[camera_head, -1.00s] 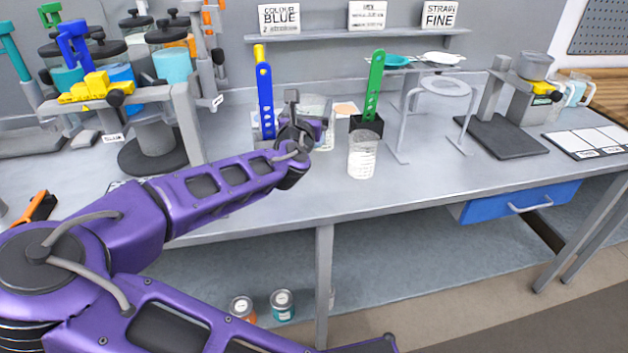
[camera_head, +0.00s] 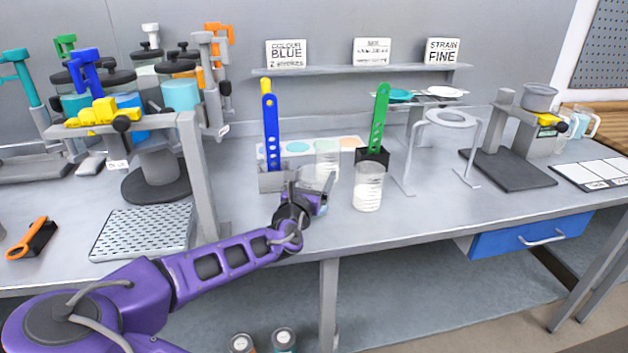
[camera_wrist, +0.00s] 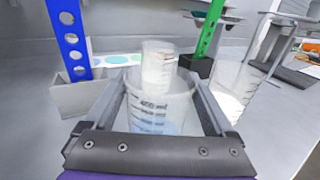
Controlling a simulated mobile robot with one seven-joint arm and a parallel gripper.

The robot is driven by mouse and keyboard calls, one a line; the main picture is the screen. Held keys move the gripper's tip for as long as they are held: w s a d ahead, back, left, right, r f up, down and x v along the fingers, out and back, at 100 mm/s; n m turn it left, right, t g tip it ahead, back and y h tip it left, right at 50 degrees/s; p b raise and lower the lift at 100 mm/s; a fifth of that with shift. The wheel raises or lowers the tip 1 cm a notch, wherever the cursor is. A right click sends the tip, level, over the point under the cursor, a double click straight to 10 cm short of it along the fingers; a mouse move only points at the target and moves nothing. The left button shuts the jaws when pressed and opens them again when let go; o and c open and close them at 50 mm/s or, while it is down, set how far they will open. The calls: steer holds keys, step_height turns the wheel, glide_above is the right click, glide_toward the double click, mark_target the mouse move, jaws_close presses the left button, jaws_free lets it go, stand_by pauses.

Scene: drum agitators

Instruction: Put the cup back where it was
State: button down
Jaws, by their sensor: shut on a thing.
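My gripper (camera_wrist: 163,100) is shut on a clear graduated cup (camera_wrist: 160,118), with a finger on each side and pale bluish contents low inside. In the head view my gripper (camera_head: 312,192) is near the bench's front edge, and the held cup is mostly hidden by it. A second clear cup (camera_head: 328,158) stands behind, by the strip with coloured circles (camera_head: 298,147); it shows just past the held cup in the wrist view (camera_wrist: 158,62). A third cup (camera_head: 368,188) with whitish contents stands to the right, also in the wrist view (camera_wrist: 236,88).
A grey holder (camera_head: 274,180) with a blue perforated paddle (camera_head: 271,125) stands behind left. A black holder (camera_head: 372,157) with a green paddle (camera_head: 380,115) stands behind right. A ring stand (camera_head: 450,120) is farther right. A perforated tray (camera_head: 143,232) lies left.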

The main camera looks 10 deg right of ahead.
steer(key=shift+f, duration=0.15)
steer(key=shift+f, duration=0.1)
jaws_free()
steer(key=shift+s+a, duration=0.1)
steer(key=v, duration=1.1)
steer(key=shift+s+a+p, duration=0.15)
steer(key=shift+s+p, duration=0.2)
